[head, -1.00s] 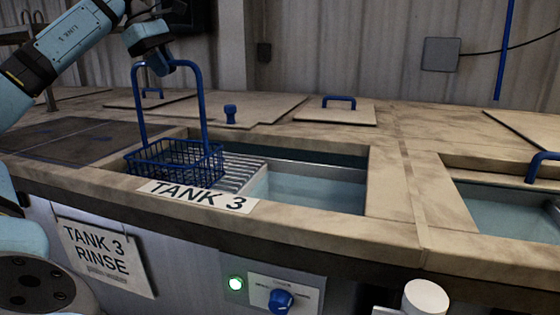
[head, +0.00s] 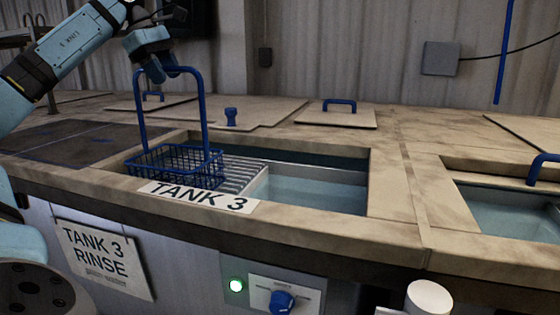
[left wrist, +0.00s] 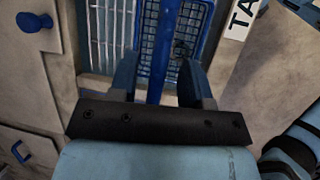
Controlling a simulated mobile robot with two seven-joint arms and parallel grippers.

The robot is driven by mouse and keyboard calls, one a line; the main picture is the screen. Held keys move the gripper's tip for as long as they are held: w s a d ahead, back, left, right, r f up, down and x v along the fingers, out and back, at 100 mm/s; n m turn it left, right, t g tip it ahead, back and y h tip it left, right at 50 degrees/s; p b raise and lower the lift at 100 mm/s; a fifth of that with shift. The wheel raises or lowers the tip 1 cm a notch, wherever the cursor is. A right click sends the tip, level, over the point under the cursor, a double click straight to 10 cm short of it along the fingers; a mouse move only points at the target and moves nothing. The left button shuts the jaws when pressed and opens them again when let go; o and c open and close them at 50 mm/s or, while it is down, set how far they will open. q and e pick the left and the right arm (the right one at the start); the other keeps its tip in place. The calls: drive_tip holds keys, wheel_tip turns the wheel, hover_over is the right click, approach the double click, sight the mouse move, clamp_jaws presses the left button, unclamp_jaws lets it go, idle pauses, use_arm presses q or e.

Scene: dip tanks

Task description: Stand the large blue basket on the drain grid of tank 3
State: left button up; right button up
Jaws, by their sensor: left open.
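The large blue wire basket (head: 175,163) stands upright at the left end of tank 3 (head: 315,188), on the slatted drain grid (head: 241,172), with its tall handle up. The basket hides part of the grid. My left gripper (head: 157,76) is at the top of the handle. In the left wrist view its two fingers (left wrist: 158,78) are apart, with the blue handle bar (left wrist: 160,45) between them and gaps on both sides. The basket mesh (left wrist: 186,30) and grid slats (left wrist: 103,30) show below. My right gripper is not in view.
Tank 3 holds water right of the grid. A lid with a blue handle (head: 340,104) and a blue knob (head: 231,115) lie behind it. Another water tank (head: 505,208) is at the right. A dark panel (head: 62,140) lies left of the basket.

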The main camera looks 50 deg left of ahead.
use_arm(q)
drive_tip(key=shift+f, duration=0.15)
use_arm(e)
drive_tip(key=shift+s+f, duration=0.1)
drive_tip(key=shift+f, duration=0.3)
use_arm(q)
drive_tip(key=shift+w+d, duration=0.1)
drive_tip(key=shift+w, duration=0.1)
drive_tip(key=p+v, duration=0.6)
drive_tip(key=v, duration=0.8)
drive_tip(key=shift+s, duration=0.2)
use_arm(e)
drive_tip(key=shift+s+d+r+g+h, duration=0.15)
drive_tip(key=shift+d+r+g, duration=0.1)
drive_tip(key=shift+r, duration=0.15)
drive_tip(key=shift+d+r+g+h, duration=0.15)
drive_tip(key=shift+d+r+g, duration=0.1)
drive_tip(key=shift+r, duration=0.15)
